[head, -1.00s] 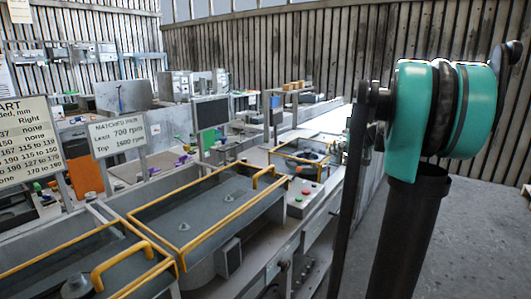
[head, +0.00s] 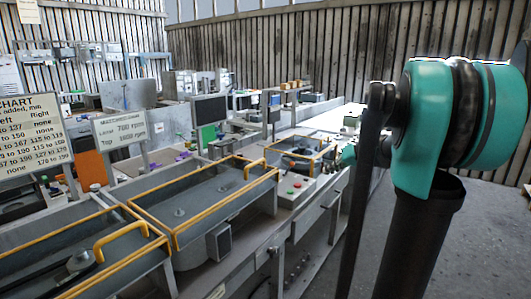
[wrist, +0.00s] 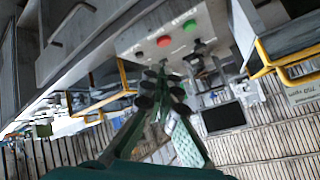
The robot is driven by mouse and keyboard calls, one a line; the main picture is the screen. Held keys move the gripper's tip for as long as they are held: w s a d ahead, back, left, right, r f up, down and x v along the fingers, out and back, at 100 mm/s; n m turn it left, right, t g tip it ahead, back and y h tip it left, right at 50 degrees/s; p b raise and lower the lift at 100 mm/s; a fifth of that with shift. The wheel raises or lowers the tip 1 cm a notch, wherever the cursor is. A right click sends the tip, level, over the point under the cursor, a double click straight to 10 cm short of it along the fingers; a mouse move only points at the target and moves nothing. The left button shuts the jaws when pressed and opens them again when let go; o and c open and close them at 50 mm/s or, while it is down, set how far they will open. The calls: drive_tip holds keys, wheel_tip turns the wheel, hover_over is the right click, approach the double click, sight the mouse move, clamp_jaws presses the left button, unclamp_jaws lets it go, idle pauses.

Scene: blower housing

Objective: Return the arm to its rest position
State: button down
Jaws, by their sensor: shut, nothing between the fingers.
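My gripper (wrist: 162,78) shows in the wrist view, with its teal fingers and dark pads drawn together at the tips. Nothing is held between them. Beyond the fingertips is a control panel (wrist: 140,38) with red and green buttons; the fingers appear apart from it. In the head view my arm's large teal joint and dark link stand at the right, raised above the floor. A small teal part shows beside the dark upright link, but I cannot make out the gripper's fingers there.
Yellow-railed bench units (head: 205,200) line the left and centre. A button panel (head: 295,190) sits at the bench's right side. A monitor (head: 209,110) and a signboard (head: 121,129) stand behind. Bare floor (head: 480,245) lies at right, below a slatted wall (head: 300,55).

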drive_tip(key=s+a+f+g+h, duration=0.1)
drive_tip(key=s+a+f+h, duration=0.1)
drive_tip(key=s+f, duration=0.9)
drive_tip(key=s+a+f+g+h, duration=0.2)
drive_tip(key=s+f+h, duration=0.2)
drive_tip(key=s+f, duration=0.8)
drive_tip(key=s, duration=0.6)
drive_tip(key=shift+s+a+m, duration=0.2)
drive_tip(key=shift+a+m, duration=0.05)
drive_tip(key=shift+m, duration=0.15)
drive_tip(key=shift+s, duration=0.1)
